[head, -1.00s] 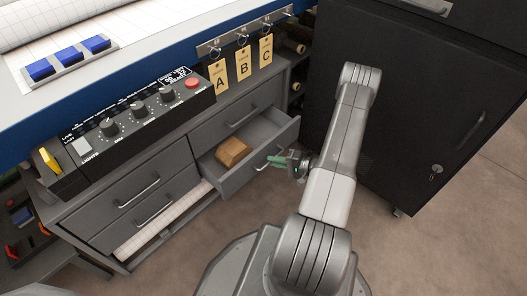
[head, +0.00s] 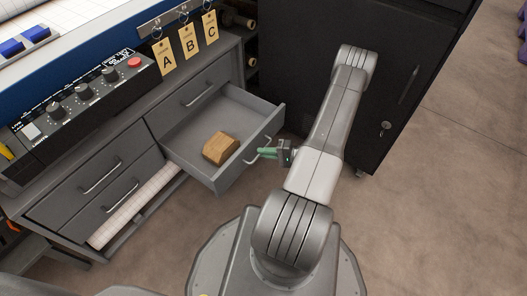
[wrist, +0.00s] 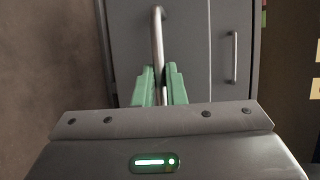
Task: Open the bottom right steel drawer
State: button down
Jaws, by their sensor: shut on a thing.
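The bottom right steel drawer (head: 236,173) is grey and stands pulled well out of the cabinet in the head view. A wooden block (head: 220,148) lies inside it near the front. My gripper (head: 268,153) is at the drawer's front, with green fingers around its bar handle (head: 252,152). In the wrist view, the green fingers (wrist: 159,88) are shut on the silver handle (wrist: 158,38), one on each side.
The top right drawer (head: 197,92) and the left drawers (head: 97,172) are closed. A paper roll (head: 133,213) lies on the shelf below. A black cabinet (head: 400,75) stands right of my arm.

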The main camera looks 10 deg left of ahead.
jog(key=c, duration=1.5)
grip_release()
jog(key=shift+d, duration=0.1)
jog(key=d+r+p, duration=0.2)
jog(key=d+p, duration=0.1)
jog(key=d, duration=1)
jog(key=shift+d+r, duration=0.2)
jog(key=shift+r, duration=0.1)
jog(key=a+f+b, duration=0.2)
jog(key=a+b, duration=0.1)
jog(key=a, duration=1)
jog(key=shift+a+f, duration=0.3)
jog(key=shift+a, duration=0.05)
